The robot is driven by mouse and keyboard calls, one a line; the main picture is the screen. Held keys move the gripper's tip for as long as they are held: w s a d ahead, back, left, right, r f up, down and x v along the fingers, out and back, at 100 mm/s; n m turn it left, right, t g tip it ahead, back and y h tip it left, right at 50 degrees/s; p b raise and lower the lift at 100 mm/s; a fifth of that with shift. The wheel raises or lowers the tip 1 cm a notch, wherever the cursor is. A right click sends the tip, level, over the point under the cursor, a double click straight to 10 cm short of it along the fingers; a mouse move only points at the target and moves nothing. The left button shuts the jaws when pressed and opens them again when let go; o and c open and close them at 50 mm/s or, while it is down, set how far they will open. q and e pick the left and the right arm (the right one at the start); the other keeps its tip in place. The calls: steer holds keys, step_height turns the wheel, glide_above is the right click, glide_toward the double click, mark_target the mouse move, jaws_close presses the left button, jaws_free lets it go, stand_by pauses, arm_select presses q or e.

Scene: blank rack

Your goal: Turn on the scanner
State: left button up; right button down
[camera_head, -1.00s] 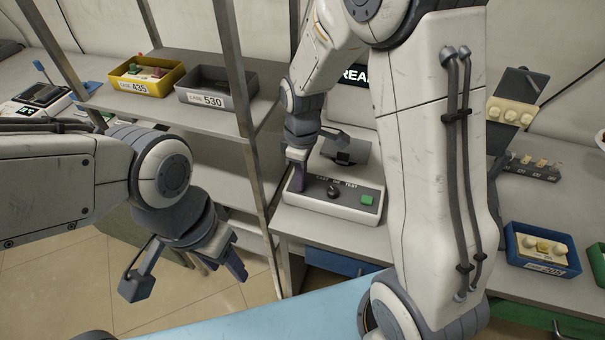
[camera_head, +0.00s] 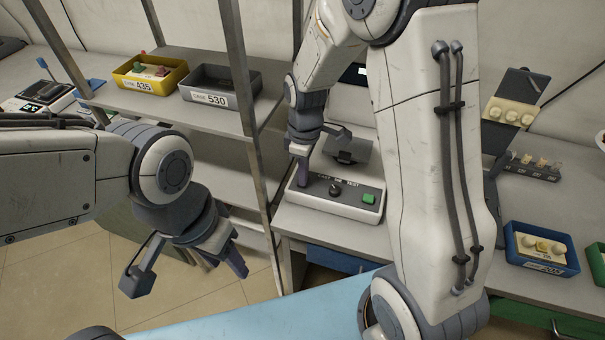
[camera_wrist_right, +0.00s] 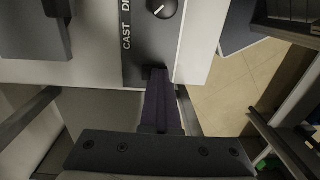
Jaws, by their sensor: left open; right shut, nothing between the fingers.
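A white device with a dark front panel (camera_head: 352,193) stands on the right counter. I take it as the scanner; no label names it. Its panel has a round black knob (camera_head: 335,190), a green button (camera_head: 368,199) and lettering; "CAST" reads beside the knob (camera_wrist_right: 162,6) in the right wrist view. My right gripper (camera_head: 303,182) is shut and empty, pointing down at the panel's left end. Its fingertips (camera_wrist_right: 158,75) overlap the panel end there, hiding what is beneath; contact cannot be told. My left gripper (camera_head: 222,262) is open and empty over the floor, left of the counter.
A dark screen (camera_head: 354,74) behind the device is mostly hidden by my right arm. A shelf rack holds a yellow bin (camera_head: 150,85) and a grey bin (camera_head: 207,98). A blue bin (camera_head: 520,256) stands at right. Another device (camera_head: 45,95) with a lever stands far left.

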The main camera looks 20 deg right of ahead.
step_height(320, 180, up, 5)
steer(key=p, duration=0.5)
steer(key=shift+p, duration=0.4)
steer(key=shift+w+d+r+b, duration=0.1)
steer(key=shift+r+b, duration=0.5)
steer(key=shift+r, duration=0.2)
step_height(320, 180, up, 7)
steer(key=shift+r, duration=0.2)
